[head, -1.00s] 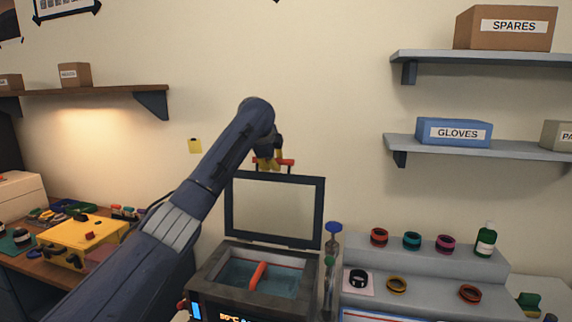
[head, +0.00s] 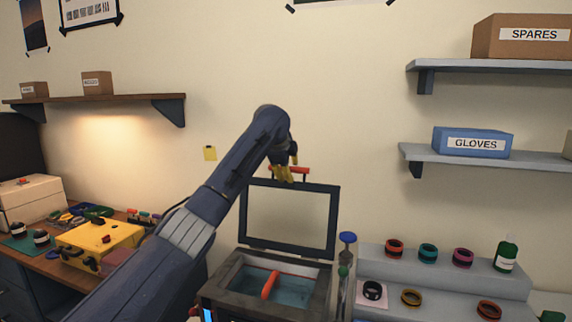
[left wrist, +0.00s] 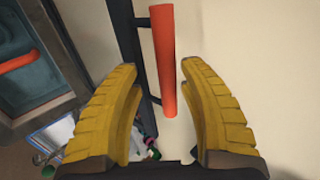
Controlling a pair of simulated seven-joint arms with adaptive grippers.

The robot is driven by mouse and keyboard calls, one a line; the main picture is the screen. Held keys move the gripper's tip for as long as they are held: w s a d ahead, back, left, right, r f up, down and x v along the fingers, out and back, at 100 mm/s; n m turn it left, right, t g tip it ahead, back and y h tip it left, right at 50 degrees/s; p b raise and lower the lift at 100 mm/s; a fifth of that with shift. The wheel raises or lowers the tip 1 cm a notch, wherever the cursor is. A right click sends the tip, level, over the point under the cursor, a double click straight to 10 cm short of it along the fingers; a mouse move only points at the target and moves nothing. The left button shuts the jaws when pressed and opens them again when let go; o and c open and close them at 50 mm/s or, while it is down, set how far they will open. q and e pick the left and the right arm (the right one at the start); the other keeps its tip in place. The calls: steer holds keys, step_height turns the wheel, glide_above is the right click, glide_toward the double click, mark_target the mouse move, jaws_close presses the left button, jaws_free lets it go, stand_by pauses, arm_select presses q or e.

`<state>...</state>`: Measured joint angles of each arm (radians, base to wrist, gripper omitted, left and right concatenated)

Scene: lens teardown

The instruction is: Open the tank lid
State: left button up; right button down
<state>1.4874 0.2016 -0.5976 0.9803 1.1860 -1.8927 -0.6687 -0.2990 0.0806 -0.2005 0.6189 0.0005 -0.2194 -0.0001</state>
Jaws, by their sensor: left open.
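The tank (head: 222,291) stands on the bench at the lower middle of the head view, with blue liquid and an orange-red bar (head: 270,285) inside. Its framed lid (head: 335,222) stands upright at the back edge, so the tank is open on top. The lid's red handle (head: 303,170) is on the lid's upper edge. My left gripper (head: 288,173) is at the handle. In the left wrist view the yellow fingers (left wrist: 168,105) are spread apart, with the red handle (left wrist: 164,55) between and beyond them, apparently not gripped. My right gripper is not seen.
A stepped grey stand (head: 375,262) with coloured rings and a green bottle (head: 507,256) is to the right of the tank. A yellow box (head: 100,238) is on the left desk. Shelves hold a blue gloves box (head: 472,142) and a spares box (head: 525,36).

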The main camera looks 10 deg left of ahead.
arm_select(q)
steer(key=v, duration=1.2)
steer(key=shift+w+a, duration=0.1)
